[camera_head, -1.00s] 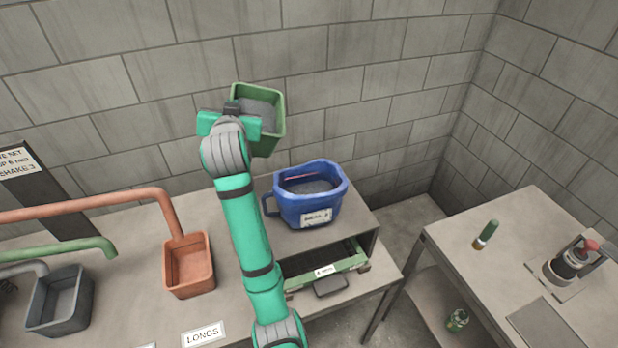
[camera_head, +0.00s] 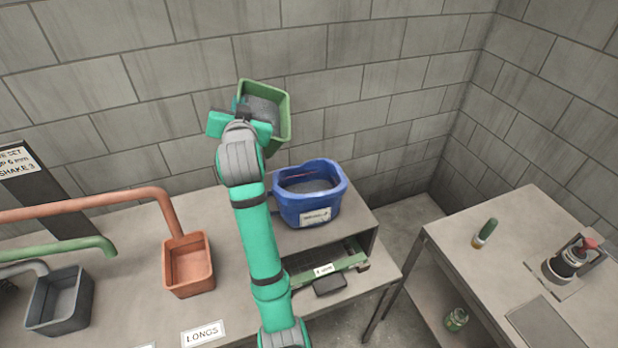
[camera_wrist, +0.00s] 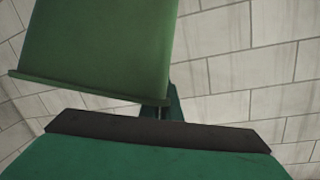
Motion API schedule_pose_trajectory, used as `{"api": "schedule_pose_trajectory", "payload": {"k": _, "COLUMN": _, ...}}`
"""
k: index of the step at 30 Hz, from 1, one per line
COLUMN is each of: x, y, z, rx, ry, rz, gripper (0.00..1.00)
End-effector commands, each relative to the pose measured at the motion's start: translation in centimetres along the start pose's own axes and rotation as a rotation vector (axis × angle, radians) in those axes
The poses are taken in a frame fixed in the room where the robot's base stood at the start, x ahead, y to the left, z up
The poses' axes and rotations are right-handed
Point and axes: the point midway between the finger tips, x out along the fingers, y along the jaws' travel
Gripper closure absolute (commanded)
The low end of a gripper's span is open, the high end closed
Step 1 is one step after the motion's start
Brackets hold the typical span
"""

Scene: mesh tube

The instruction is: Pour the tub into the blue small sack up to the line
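A green tub (camera_head: 280,110) holding grey material is up in the air, tilted, above and left of the blue small sack (camera_head: 310,208). The sack stands open on the bench, with grey material inside and a pale label on its front. A short reddish line (camera_head: 299,174) shows on its inner back wall. My gripper (camera_head: 243,108) is at the tub's left side and appears shut on its wall; the fingertips are mostly hidden. In the wrist view the tub's green wall (camera_wrist: 100,45) fills the upper left.
An orange bin (camera_head: 188,265) and a grey bin (camera_head: 60,300) stand under spouts at the left. A green drawer (camera_head: 325,270) sits below the sack. A side table (camera_head: 500,255) at right carries a green-handled tool (camera_head: 486,233) and a red-topped device (camera_head: 572,260).

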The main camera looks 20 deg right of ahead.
Motion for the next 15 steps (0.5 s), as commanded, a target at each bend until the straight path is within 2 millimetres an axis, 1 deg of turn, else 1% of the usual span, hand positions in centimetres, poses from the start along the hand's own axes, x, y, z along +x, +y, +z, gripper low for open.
{"api": "schedule_pose_trajectory", "payload": {"k": 1, "x": -0.1, "y": 0.1, "z": -0.3, "rx": 0.006, "ry": 0.008, "rz": -0.003, "gripper": 1.00}}
{"api": "schedule_pose_trajectory", "payload": {"k": 15, "x": -1.0, "y": 0.9, "z": -1.6, "rx": 0.065, "ry": 0.045, "rz": -0.021, "gripper": 1.00}}
